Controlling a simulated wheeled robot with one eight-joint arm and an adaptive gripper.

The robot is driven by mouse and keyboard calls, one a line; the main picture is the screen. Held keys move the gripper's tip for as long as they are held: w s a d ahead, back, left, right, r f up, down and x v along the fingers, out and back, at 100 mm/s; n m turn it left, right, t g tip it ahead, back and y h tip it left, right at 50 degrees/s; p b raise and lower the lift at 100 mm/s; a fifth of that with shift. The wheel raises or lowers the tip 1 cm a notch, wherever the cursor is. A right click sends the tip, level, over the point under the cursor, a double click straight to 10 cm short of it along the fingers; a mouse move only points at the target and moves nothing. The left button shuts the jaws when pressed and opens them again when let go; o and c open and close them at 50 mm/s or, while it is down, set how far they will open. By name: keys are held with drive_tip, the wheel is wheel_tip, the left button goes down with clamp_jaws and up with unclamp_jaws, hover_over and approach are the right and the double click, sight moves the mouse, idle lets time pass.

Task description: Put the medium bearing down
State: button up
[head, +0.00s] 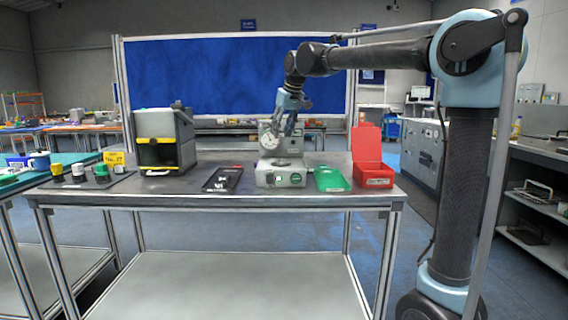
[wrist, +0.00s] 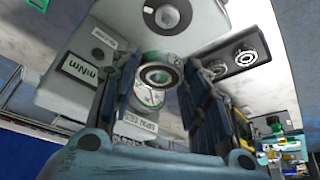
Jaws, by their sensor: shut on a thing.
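In the wrist view, the medium bearing (wrist: 161,76), a metal ring with a dark inner ring, is between the two fingers of my gripper (wrist: 163,88), which is shut on it. The grey testing machine (wrist: 85,62) lies behind the bearing, with its dial (wrist: 148,98) partly hidden. In the head view my gripper (head: 287,122) hangs in front of the upper part of the machine (head: 281,178), near its white dial (head: 268,141) and above its base. The bearing is too small to make out there.
A black tray (head: 235,173) with small parts lies left of the machine; it also shows in the wrist view (wrist: 262,46). A green tray (head: 331,180) and an open red box (head: 372,174) stand to the right. A black-and-yellow device (head: 165,140) stands further left.

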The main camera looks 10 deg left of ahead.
sight(283, 162)
drive_tip(key=shift+w, duration=0.1)
drive_tip(key=shift+f, duration=4.8)
drive_tip(key=o, duration=1.2)
drive_tip(key=shift+o, duration=0.2)
drive_tip(key=shift+f, duration=0.15)
drive_tip(key=v, duration=1.7)
drive_tip(key=shift+r, duration=0.25)
drive_tip(key=shift+w+d, duration=0.1)
